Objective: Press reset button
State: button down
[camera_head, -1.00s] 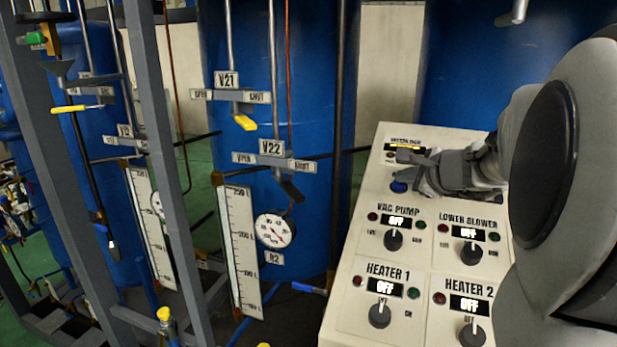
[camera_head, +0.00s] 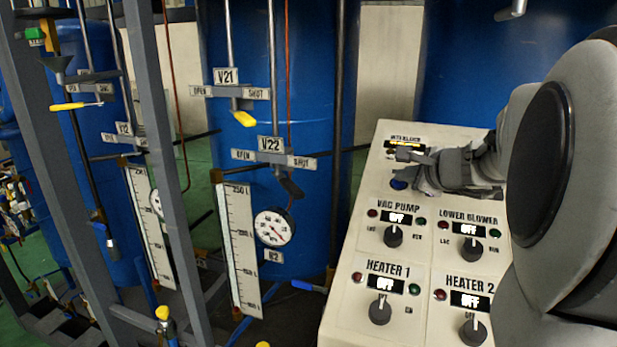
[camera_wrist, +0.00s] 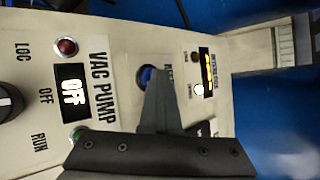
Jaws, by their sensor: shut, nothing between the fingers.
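The blue reset button (camera_head: 399,184) sits on the upper part of the sloped cream control panel, under the interlock display (camera_head: 404,151). In the wrist view the blue button (camera_wrist: 148,76) shows beside the lettering, partly covered by the fingertip. My gripper (camera_head: 402,176) is shut and empty over the panel's upper part. In the wrist view its dark finger (camera_wrist: 157,95) points at the button, with the tip at or just over its edge. I cannot tell whether the tip touches the button.
The panel also bears the vac pump knob (camera_head: 393,236), lower blower knob (camera_head: 470,252), heater 1 knob (camera_head: 380,311) and heater 2 knob (camera_head: 473,331), all with displays reading OFF. A blue tank (camera_head: 300,110) and grey frame posts (camera_head: 165,170) stand to the left.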

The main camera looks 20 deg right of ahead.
jog(key=shift+f, duration=0.15)
jog(key=shift+r, duration=0.25)
dwell(0.4)
notch_tip(320, 180, up, 6)
jog(key=s+a+p, duration=0.1)
jog(key=s+p, duration=0.1)
jog(key=p, duration=0.2)
jog(key=shift+a+f, duration=0.15)
dwell(0.5)
